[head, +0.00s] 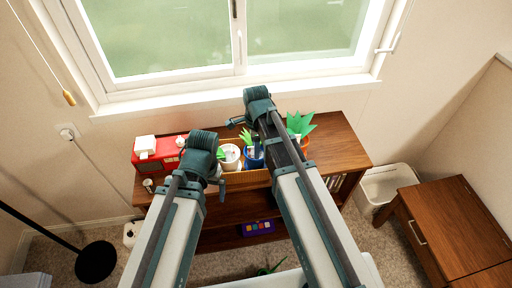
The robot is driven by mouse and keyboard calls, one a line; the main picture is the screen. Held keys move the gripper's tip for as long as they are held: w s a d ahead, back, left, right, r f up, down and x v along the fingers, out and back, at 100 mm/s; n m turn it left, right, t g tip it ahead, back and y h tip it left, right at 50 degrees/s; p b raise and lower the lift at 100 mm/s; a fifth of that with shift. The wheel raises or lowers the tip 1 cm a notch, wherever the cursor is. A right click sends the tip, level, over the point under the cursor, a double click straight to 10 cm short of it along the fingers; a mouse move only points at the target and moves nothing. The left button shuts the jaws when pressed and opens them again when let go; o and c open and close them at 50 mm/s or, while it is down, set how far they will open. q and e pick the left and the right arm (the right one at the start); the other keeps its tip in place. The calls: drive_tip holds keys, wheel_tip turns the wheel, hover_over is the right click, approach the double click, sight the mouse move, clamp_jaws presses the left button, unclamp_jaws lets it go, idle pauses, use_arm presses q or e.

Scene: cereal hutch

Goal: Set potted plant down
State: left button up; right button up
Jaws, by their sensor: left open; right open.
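A spiky green plant (299,124) in an orange pot (304,144) stands on the right part of the wooden hutch top, partly hidden by my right arm. Left of it, a blue pot (254,160) with a green plant (246,137) and a white pot (230,158) stand close together in a shallow wooden tray (257,178). My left gripper (220,184) is open beside the white pot, its fingers mostly hidden by the wrist. My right gripper (236,122) is open above the blue pot's plant, also mostly hidden. I see nothing held in either.
A red appliance (158,156) fills the hutch's left end. The hutch top (339,145) is bare at the right end. A window (180,35) is behind. A white bin (380,185) and a wooden cabinet (455,225) stand to the right.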

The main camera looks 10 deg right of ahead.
wheel_tip(320, 180, up, 12)
drive_tip(key=p, duration=1.3)
use_arm(q)
wheel_tip(320, 180, up, 12)
drive_tip(key=shift+b, duration=0.35)
use_arm(e)
drive_tip(key=s+a+n, duration=0.3)
drive_tip(key=s+n, duration=0.4)
drive_tip(key=n, duration=0.4)
drive_tip(key=s+a+n+h, duration=0.1)
drive_tip(key=s+a+n, duration=0.2)
drive_tip(key=s+n, duration=0.4)
drive_tip(key=shift+s+r+n, duration=0.2)
drive_tip(key=shift+s+n, duration=0.15)
drive_tip(key=shift+n, duration=1.85)
use_arm(q)
drive_tip(key=shift+r, duration=0.1)
